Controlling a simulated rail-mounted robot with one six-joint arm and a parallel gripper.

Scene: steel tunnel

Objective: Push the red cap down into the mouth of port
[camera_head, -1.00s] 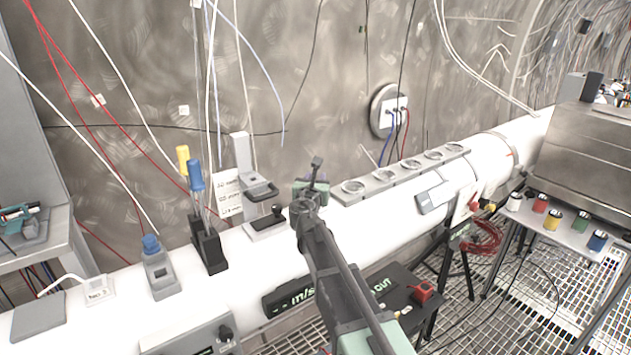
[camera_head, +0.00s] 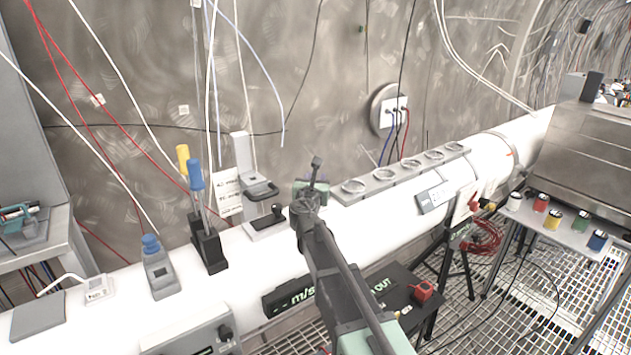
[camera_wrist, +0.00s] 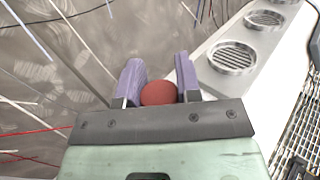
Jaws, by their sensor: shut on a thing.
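My gripper (camera_wrist: 158,85) is shut on the red cap (camera_wrist: 158,93), which sits between its two purple-grey fingers in the wrist view. In the head view my gripper (camera_head: 312,188) is over the white pipe, left of the row of ports; the cap cannot be made out there. The ports are round rings in a grey strip on top of the pipe. The nearest port (camera_head: 354,186) is just right of my gripper in the head view. In the wrist view, a port with a slotted floor (camera_wrist: 232,56) is to the right of the fingers, apart from the cap. No cap shows in the ports.
The white pipe (camera_head: 390,222) runs across the scene. A black tool holder (camera_head: 207,244) with tall handles and a grey-white stand (camera_head: 243,165) are left of my gripper. Several coloured jars stand on a side table (camera_head: 568,240) at right. Loose cables hang along the wall (camera_head: 330,80).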

